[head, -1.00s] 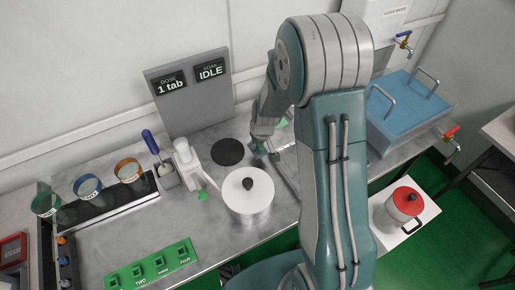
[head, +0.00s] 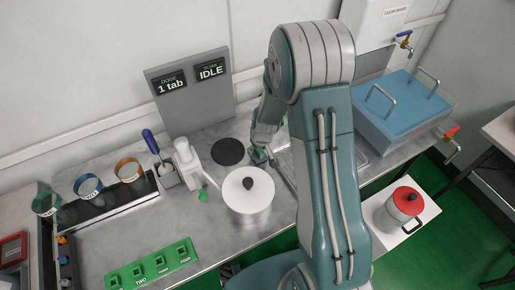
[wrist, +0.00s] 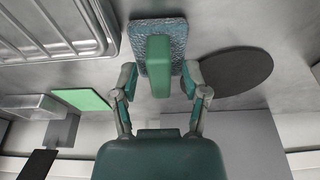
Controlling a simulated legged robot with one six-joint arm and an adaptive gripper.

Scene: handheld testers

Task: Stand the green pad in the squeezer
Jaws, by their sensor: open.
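A pad with a green grip (wrist: 160,62) on a blue-grey speckled base lies on the metal counter in the wrist view. My gripper (wrist: 160,82) is open, with one finger on each side of the green grip and gaps between. In the head view my gripper (head: 262,153) is low over the counter, behind the lidded pot, and largely covers the pad. A flat light green piece (wrist: 82,99) also shows in the wrist view. A white upright device with a lever (head: 187,160) stands left of my gripper; I cannot tell whether it is the squeezer.
A white lidded pot (head: 247,207) stands just in front of my gripper. A dark round disc (head: 228,151) lies to its left. A blue-lidded tub (head: 400,110) stands at right. The front-left counter holds a green tray (head: 150,266).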

